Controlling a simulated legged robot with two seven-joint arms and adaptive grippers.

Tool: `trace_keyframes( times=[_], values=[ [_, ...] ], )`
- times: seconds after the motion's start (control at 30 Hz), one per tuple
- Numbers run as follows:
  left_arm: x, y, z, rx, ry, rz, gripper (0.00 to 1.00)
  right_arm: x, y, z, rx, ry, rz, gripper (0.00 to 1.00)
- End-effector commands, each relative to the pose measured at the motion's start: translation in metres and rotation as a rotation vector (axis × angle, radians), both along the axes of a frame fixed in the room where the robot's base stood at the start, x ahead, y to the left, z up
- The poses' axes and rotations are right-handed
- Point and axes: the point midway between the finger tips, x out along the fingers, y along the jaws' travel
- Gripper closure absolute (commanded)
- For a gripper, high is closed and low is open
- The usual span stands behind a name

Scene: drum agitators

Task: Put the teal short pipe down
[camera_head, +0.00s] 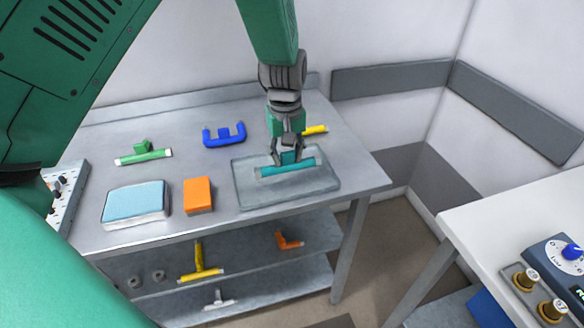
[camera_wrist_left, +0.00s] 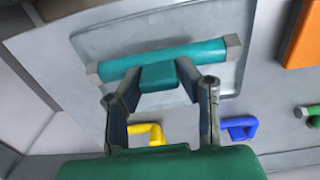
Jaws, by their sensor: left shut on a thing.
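The teal short pipe (camera_head: 300,166) is a straight teal tube with grey ends and a block at its middle. It lies level over the grey tray (camera_head: 250,197) on the metal table; I cannot tell whether it touches the tray. My left gripper (camera_head: 289,158) points down and is shut on the pipe's middle block. In the left wrist view the pipe (camera_wrist_left: 205,52) spans the tray (camera_wrist_left: 97,44), and the left gripper's fingers (camera_wrist_left: 158,85) stand on both sides of the block. My right gripper is not in view.
A blue pipe (camera_head: 236,141), a green pipe (camera_head: 143,157), an orange block (camera_head: 198,194) and a light blue sponge-like block (camera_head: 135,200) are left of the tray. A yellow piece (camera_head: 316,129) lies behind the gripper. Shelves below hold more pipes. A white table (camera_head: 500,225) stands at right.

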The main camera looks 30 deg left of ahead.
Motion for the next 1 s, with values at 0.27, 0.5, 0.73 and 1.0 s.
trace_keyframes(
  times=[0.27,0.5,0.73,1.0],
  values=[
    [0.002,-0.004,-0.026,0.005,0.004,-0.001,1.0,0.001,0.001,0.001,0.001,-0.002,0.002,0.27],
    [0.002,-0.009,-0.05,0.01,-0.001,-0.002,1.0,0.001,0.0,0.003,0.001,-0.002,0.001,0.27],
    [0.003,-0.004,-0.052,0.005,0.001,-0.001,1.0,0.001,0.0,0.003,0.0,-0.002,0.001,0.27],
    [0.002,0.0,-0.056,0.001,0.002,-0.001,0.5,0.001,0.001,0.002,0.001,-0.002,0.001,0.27]
  ],
)
